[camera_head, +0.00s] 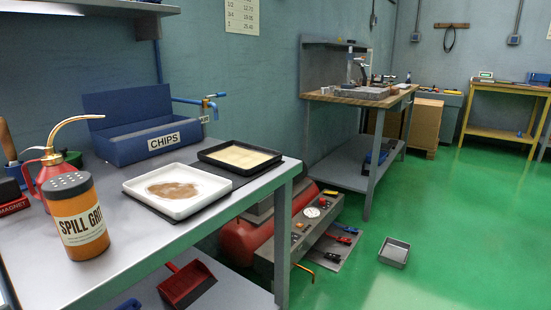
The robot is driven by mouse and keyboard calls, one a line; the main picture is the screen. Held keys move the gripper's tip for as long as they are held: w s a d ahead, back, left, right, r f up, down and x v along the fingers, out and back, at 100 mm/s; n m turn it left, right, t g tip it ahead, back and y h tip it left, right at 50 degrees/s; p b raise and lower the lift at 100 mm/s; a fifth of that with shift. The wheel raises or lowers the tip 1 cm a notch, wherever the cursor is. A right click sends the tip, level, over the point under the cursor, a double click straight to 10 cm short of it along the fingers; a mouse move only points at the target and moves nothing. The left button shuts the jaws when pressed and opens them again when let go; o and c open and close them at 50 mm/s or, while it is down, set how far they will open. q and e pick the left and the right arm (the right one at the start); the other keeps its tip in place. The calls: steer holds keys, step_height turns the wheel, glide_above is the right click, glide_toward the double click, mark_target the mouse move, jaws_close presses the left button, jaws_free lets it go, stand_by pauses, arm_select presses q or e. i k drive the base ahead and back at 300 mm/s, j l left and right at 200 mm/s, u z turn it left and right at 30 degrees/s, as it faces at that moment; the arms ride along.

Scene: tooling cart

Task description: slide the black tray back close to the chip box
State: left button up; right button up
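The black tray (267,167) holds a pale yellow layer and lies on the far right part of the cart top, near its back edge. The chip box (132,152) is blue, labelled CHIPS, with its lid up, and stands at the back of the cart to the left of the black tray. A gap of bare cart top shows between them. Neither of my grippers is in view.
A white tray (133,189) with a brown stain lies on a dark mat in front of the black tray. An orange SPILL GRIT shaker (77,232) and a red oil can (46,172) stand at the left. The cart top's (150,242) front strip is clear.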

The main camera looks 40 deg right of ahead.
mark_target(246, 160)
steer(key=z, duration=1)
